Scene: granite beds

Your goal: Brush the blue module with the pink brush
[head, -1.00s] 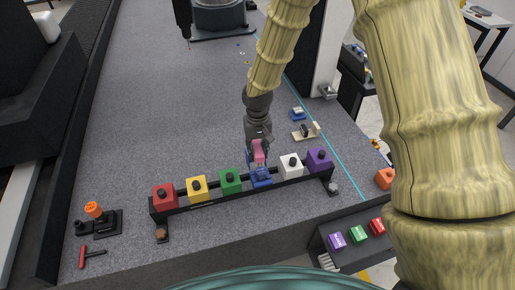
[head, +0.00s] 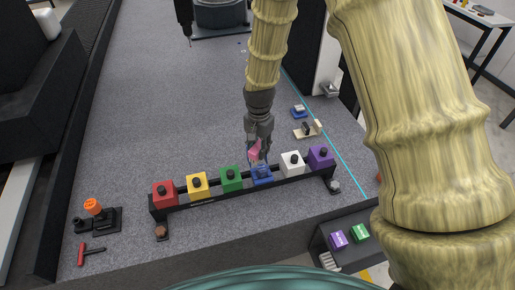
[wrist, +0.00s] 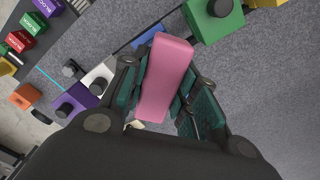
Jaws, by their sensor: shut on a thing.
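My gripper (head: 259,150) is shut on the pink brush (head: 255,151), which also shows between the fingers in the wrist view (wrist: 165,75). The blue module (head: 262,175) sits on the black rail between the green and white modules. The brush is right over the blue module, and its lower end is at the module's top; I cannot tell for sure whether it touches. In the wrist view the brush covers most of the blue module (wrist: 150,36), and only a blue strip shows beside it. The brush's bristles are hidden there.
The black rail (head: 205,203) also holds a red (head: 165,195), yellow (head: 198,186), green (head: 231,179), white (head: 292,164) and purple module (head: 320,157). An orange-topped fixture (head: 94,208) and a red-handled tool (head: 90,252) lie at left.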

